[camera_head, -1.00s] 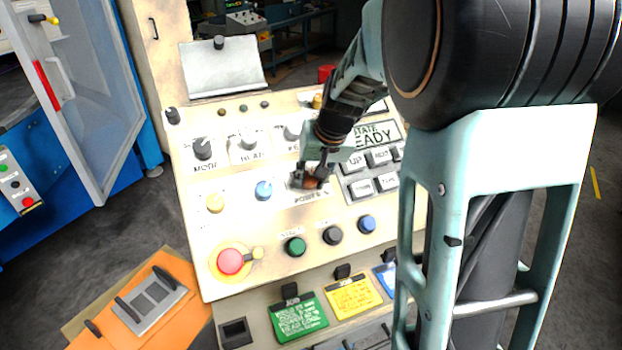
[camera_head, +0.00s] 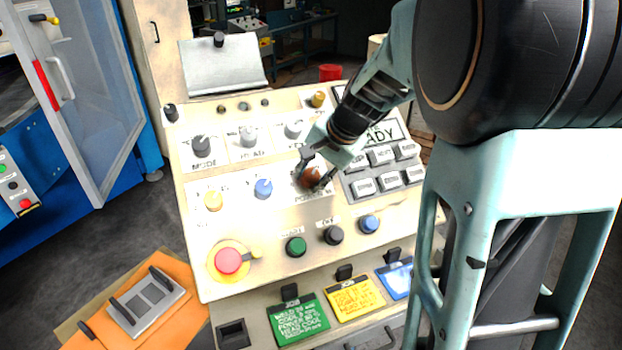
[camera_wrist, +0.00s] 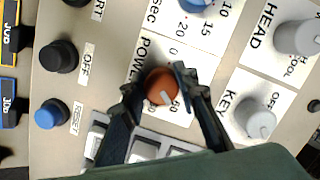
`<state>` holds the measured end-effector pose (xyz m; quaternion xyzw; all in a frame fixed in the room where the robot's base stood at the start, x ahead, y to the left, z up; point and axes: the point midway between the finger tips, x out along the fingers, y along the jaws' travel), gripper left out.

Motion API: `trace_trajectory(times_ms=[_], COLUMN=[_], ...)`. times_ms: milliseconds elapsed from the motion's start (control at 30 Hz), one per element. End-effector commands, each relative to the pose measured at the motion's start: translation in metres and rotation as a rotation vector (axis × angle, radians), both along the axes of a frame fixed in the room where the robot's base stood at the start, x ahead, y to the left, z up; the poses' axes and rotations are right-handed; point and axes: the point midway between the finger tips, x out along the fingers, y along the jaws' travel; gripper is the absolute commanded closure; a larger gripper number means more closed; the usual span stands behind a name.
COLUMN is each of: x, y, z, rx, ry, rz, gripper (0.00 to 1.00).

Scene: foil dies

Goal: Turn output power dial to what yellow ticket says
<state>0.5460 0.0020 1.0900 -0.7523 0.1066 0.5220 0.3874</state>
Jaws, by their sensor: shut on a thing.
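The output power dial is an orange-brown knob (camera_head: 312,178) on the cream panel, above the POWER label. It also shows in the wrist view (camera_wrist: 160,84), with a pale pointer mark toward its lower right and scale numbers partly hidden. My gripper (camera_head: 314,172) is shut on this knob; in the wrist view its two dark fingers (camera_wrist: 158,84) are on opposite sides of it. The yellow ticket (camera_head: 355,298) hangs on the lower front ledge, between a green ticket (camera_head: 298,319) and a blue ticket (camera_head: 397,279). Its writing is too small to read surely.
A blue knob (camera_head: 263,188) and a yellow knob (camera_head: 213,200) sit left of the dial. Grey keys (camera_head: 388,182) lie close on its right. Green, black and blue buttons and a red emergency button (camera_head: 228,261) are below. Mode, head and key knobs are above.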

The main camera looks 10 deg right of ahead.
Motion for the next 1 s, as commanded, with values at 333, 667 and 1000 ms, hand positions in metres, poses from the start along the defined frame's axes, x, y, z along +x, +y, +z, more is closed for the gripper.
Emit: trace_trajectory(times_ms=[333, 667, 1000], x=[0.0007, 0.0008, 0.0005], y=[-0.0005, -0.0005, -0.0001], z=[0.0010, 0.0012, 0.0007], rx=[0.044, 0.046, 0.046], ry=[0.005, 0.005, 0.007], rz=[-0.066, -0.069, -0.067], gripper=[0.96, 0.96, 0.55])
